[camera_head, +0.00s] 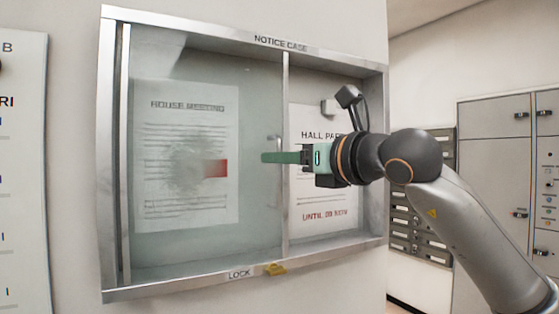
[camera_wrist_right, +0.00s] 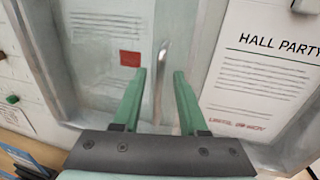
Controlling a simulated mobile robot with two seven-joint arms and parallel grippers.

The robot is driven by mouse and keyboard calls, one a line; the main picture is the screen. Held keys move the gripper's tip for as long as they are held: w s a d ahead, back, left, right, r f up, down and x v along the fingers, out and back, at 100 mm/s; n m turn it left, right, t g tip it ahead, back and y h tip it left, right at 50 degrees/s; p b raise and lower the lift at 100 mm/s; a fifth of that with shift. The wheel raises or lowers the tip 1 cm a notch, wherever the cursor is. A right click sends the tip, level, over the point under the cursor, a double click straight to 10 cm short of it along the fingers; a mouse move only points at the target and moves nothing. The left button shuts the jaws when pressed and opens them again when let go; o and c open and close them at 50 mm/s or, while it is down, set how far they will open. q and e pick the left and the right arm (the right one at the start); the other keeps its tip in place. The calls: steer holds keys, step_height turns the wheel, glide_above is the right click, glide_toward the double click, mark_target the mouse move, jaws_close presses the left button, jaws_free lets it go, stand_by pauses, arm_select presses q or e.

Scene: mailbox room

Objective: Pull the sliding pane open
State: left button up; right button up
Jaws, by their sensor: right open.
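The sliding pane (camera_head: 255,100) is hazy glass on the left side of a metal-framed notice case (camera_head: 200,283). It covers the "House Meeting" sheet (camera_head: 165,125). A slim metal bar handle (camera_head: 278,142) stands upright near the pane's right edge. My right gripper (camera_head: 268,157) has green fingers and is open in front of the handle, hiding its middle. In the right wrist view the handle (camera_wrist_right: 162,62) shows between the two open fingertips (camera_wrist_right: 160,74), not gripped. I cannot tell how deep it lies between them. My left gripper is not in view.
The "Hall Party" sheet (camera_head: 312,222) is on the case's right side, behind my right arm. A yellow lock piece (camera_head: 275,269) is on the bottom rail. Grey mailboxes (camera_head: 495,150) stand at the right, a white board (camera_head: 22,170) at the far left.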

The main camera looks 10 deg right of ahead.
arm_select(q)
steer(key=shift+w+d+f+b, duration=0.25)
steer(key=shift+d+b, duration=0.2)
steer(key=shift+b, duration=0.15)
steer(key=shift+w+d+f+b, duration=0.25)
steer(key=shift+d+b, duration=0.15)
steer(key=shift+b, duration=0.15)
arm_select(e)
steer(key=v, duration=1.1)
